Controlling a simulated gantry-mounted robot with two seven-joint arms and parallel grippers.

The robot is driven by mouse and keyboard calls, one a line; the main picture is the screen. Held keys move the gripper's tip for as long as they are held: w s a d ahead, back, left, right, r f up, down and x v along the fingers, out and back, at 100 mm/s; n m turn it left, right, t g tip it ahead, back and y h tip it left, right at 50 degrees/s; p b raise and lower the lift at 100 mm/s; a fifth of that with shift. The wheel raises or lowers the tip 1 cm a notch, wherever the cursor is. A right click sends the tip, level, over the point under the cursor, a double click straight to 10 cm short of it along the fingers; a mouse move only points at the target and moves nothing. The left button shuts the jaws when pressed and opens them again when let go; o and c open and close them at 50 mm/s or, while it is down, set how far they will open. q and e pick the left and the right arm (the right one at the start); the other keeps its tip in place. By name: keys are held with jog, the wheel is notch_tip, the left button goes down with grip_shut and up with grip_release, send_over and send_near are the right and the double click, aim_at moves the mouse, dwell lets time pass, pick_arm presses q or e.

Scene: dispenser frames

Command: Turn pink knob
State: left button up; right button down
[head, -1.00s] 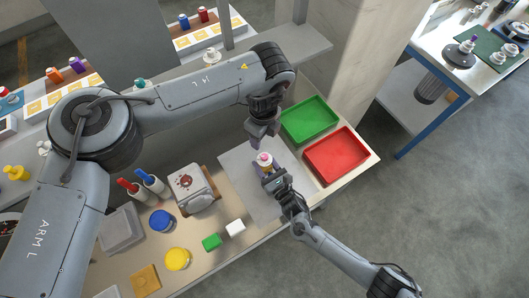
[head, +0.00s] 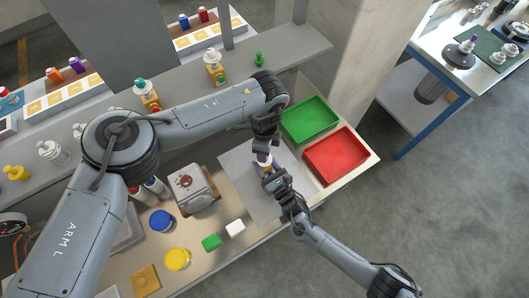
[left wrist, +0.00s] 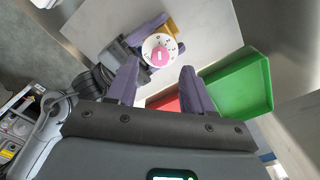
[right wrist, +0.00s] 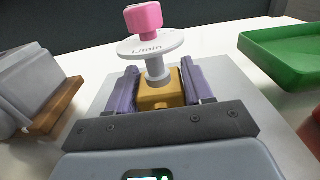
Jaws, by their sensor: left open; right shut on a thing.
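The pink knob (right wrist: 144,17) tops a white numbered dial (right wrist: 150,45) on a yellow-brown base (right wrist: 158,92), seen large in the right wrist view. My right gripper (right wrist: 160,88) is shut on the base, one purple finger on each side. In the left wrist view the pink knob (left wrist: 159,57) and dial (left wrist: 163,48) face the camera. My left gripper (left wrist: 160,82) is open, its fingers apart, with the knob beyond and between their tips; I see no contact. In the head view the left gripper (head: 263,148) is right above the dial and hides most of it.
A green tray (head: 309,121) and a red tray (head: 337,156) lie right of the grey mat (head: 238,163). A white box-shaped device (head: 194,190), white block (head: 236,228), green block (head: 211,242), blue jar (head: 162,221) and yellow jar (head: 177,259) stand to the left.

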pick_arm(q)
jog(key=shift+f, duration=1.8)
grip_shut()
jog(key=shift+m, duration=0.3)
jog(key=m, duration=0.3)
jog(key=shift+m, duration=2)
